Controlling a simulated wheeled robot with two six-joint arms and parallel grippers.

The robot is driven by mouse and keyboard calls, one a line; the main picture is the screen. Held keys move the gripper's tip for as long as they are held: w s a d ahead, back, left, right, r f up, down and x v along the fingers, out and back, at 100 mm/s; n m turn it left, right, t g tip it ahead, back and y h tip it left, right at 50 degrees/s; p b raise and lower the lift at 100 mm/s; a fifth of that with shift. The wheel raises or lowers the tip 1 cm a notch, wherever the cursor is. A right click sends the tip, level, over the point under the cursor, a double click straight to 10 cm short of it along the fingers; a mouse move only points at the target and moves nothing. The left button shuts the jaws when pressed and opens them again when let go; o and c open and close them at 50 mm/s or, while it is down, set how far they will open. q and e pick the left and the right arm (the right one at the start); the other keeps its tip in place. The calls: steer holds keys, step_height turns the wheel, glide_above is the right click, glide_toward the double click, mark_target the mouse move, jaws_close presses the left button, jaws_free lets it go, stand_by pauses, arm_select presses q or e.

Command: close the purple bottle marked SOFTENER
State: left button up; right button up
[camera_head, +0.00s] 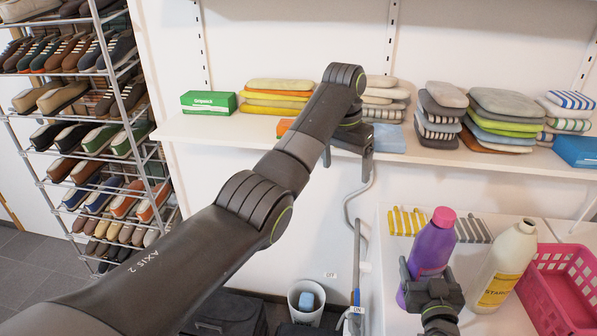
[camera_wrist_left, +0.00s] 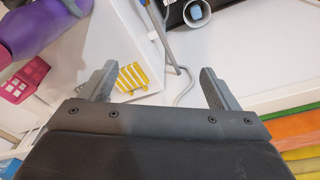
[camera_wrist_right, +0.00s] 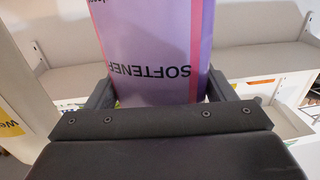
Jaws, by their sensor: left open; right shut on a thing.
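The purple bottle (camera_head: 434,244) stands upright on the white surface at the right, with a pink cap (camera_head: 444,216) on its top. I cannot tell whether the cap is tight. Its label reads SOFTENER in the right wrist view (camera_wrist_right: 152,45), upside down there. My right gripper (camera_wrist_right: 160,92) is shut on the bottle's body, one finger on each side; the bottle's top is out of that view. My left gripper (camera_wrist_left: 160,85) is open and empty, up by the wall shelf, left of and above the bottle. The bottle also shows at the left wrist view's upper left (camera_wrist_left: 42,28).
A white STARCH bottle (camera_head: 505,265) stands close right of the purple one, with a pink basket (camera_head: 562,290) beyond. Striped yellow and grey items (camera_head: 408,221) lie behind. The wall shelf (camera_head: 230,128) holds folded stacks. A shoe rack (camera_head: 85,130) stands left.

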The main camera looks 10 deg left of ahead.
steer(key=shift+r, duration=0.35)
arm_select(q)
steer(key=a+f+n, duration=0.2)
steer(key=a+f, duration=0.2)
steer(key=a, duration=0.7)
steer(key=shift+w, duration=0.35)
arm_select(e)
steer(key=o, duration=1.9)
arm_select(q)
steer(key=shift+s+f, duration=0.1)
arm_select(e)
steer(key=shift+f, duration=0.2)
